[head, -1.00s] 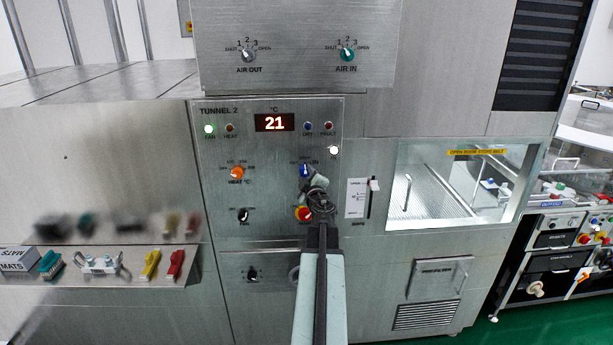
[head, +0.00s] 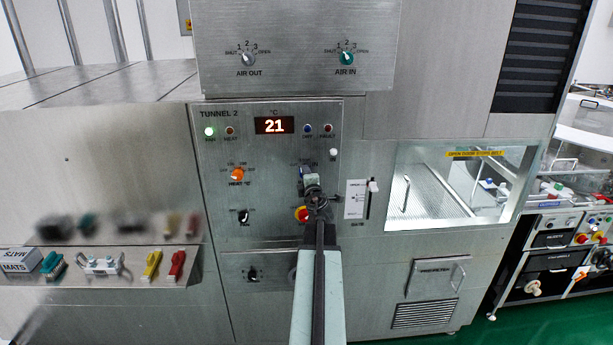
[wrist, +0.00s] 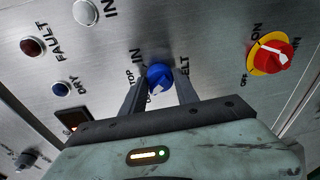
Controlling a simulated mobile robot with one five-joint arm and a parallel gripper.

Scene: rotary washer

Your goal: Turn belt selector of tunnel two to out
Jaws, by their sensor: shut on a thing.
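The belt selector is a blue round knob on the TUNNEL 2 panel (head: 221,150). In the wrist view the blue knob (wrist: 159,76) sits between the two fingers of my gripper (wrist: 160,88), which is shut on it. Labels IN and STOP show to its left; a third label at its lower edge is partly hidden. A pale mark shows on the knob's lower side, near that label, but its exact direction is hard to tell. In the head view my gripper (head: 309,178) covers most of the knob.
A red and yellow switch (wrist: 268,55) is close to my gripper. An orange heat knob (head: 237,174) and black fan knob (head: 243,215) are to the left. A white slider (head: 373,187) is to the right. The white lamp (head: 333,152) looks unlit.

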